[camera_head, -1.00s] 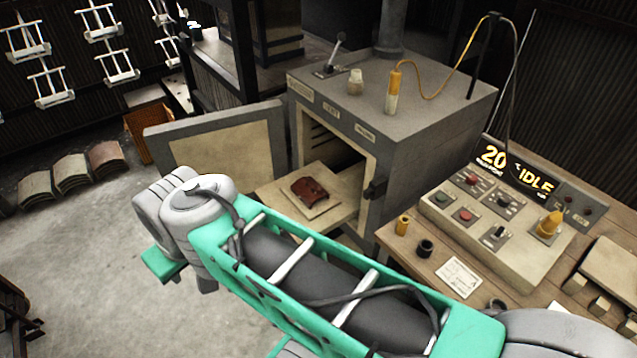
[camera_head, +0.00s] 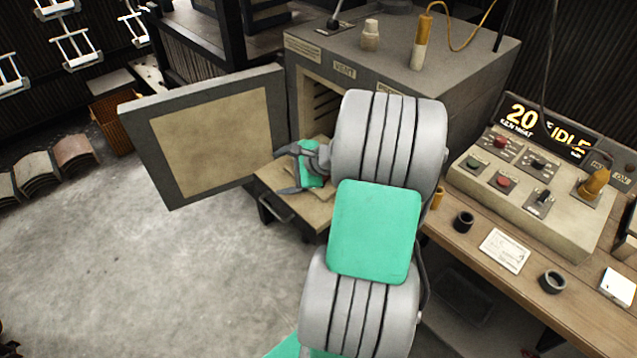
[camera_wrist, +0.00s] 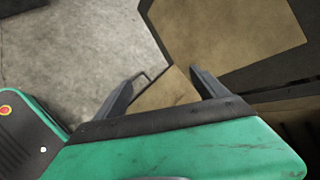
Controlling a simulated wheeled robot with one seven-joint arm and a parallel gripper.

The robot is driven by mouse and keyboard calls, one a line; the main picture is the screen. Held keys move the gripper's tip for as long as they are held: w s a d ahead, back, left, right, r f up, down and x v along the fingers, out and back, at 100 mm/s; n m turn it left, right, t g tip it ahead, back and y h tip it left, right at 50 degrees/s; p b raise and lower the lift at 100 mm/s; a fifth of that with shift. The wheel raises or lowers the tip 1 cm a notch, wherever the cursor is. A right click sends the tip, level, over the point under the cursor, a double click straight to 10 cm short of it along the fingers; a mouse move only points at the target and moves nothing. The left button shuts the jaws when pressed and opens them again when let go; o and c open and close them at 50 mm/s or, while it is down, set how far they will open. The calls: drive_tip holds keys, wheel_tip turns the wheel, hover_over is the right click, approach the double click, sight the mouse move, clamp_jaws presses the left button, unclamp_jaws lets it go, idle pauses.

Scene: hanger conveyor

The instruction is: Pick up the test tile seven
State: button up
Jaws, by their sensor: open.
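The pulled-out tan shelf (camera_head: 299,208) of the kiln stands in front of the kiln's open mouth. My gripper (camera_head: 281,171) is over the left part of this shelf, open, with its fingers pointing left. No tile shows clearly now: the dark red tile seen earlier on a pale slab is hidden behind my arm and gripper. In the wrist view my two dark fingers (camera_wrist: 165,75) are spread apart, with bare tan shelf (camera_wrist: 172,92) between them and no tile there.
The open kiln door (camera_head: 215,135) stands just left of my gripper. The kiln (camera_head: 455,75) is behind my arm. On the right, a wooden bench (camera_head: 470,265) carries a control box (camera_head: 520,185) and a display reading 20 and IDLE (camera_head: 548,132).

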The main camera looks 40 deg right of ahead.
drive_tip(key=shift+o, duration=0.6)
drive_tip(key=d+f+m+t, duration=0.1)
drive_tip(key=d+f+m, duration=0.1)
drive_tip(key=s+d+f+m+b, duration=0.1)
drive_tip(key=d+f+m, duration=0.1)
drive_tip(key=d, duration=0.1)
drive_tip(key=s+d+f+m+t, duration=0.1)
drive_tip(key=d+m, duration=0.1)
drive_tip(key=shift+s+d+f+t+h, duration=0.1)
drive_tip(key=shift+d+f+t+h, duration=0.2)
drive_tip(key=shift+d+f+h, duration=0.1)
drive_tip(key=shift+o, duration=1)
drive_tip(key=s+d+m+t, duration=0.1)
drive_tip(key=d+m, duration=0.1)
drive_tip(key=s+d+m+h+b, duration=0.1)
drive_tip(key=d+m, duration=0.2)
drive_tip(key=s+d+m+t+h+b, duration=0.1)
drive_tip(key=s+d+m, duration=0.1)
drive_tip(key=shift+d+f+t, duration=0.15)
drive_tip(key=shift+f+t, duration=0.15)
drive_tip(key=shift+f, duration=0.05)
drive_tip(key=shift+w+d+f+m, duration=0.1)
drive_tip(key=shift+w+m, duration=0.2)
drive_tip(key=x, duration=0.7)
drive_tip(key=shift+f, duration=0.1)
drive_tip(key=shift+s, duration=0.1)
drive_tip(key=c, duration=1.6)
